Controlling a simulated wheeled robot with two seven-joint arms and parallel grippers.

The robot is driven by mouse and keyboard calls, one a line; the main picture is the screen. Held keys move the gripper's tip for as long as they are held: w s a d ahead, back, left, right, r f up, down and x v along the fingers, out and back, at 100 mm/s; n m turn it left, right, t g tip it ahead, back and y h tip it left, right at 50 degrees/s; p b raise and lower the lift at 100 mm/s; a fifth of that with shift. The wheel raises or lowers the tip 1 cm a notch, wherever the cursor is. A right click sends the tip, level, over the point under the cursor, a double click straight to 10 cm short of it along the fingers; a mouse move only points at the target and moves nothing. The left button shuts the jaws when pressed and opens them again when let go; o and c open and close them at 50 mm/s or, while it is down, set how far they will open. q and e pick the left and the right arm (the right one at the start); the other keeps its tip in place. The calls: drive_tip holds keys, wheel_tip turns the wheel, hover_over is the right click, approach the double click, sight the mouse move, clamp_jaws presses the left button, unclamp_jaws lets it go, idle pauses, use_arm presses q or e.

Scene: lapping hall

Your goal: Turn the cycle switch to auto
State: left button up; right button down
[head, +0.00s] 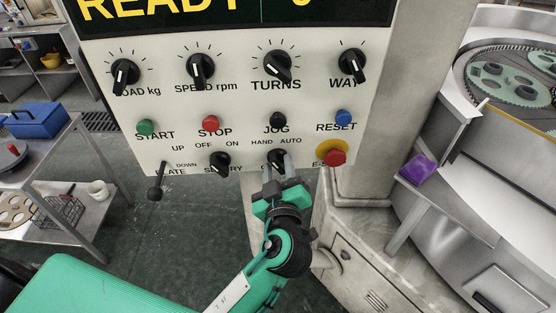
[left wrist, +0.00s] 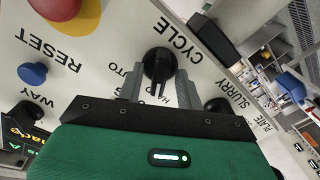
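The cycle switch (head: 278,156) is a black knob at the bottom of the control panel, under the words HAND and AUTO. In the left wrist view the knob (left wrist: 160,62) sits beside the word CYCLE, with the AUTO and HAND lettering partly covered. My left gripper (head: 276,178) is at the knob from below in the head view. In the left wrist view its two grey fingers (left wrist: 158,88) stand on either side of the knob, with gaps beside the narrow grip. The gripper is open. I cannot tell surely which way the switch points. My right gripper is not in view.
The panel (head: 235,125) also has a slurry switch (head: 219,162) to the left and a red emergency stop (head: 335,152) to the right, both close by. A black jog button (head: 278,119) is just above. A plate lever (head: 156,187) hangs at the lower left.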

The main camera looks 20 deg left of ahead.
use_arm(q)
drive_tip(key=shift+s, duration=0.1)
drive_tip(key=shift+c, duration=0.7)
clamp_jaws()
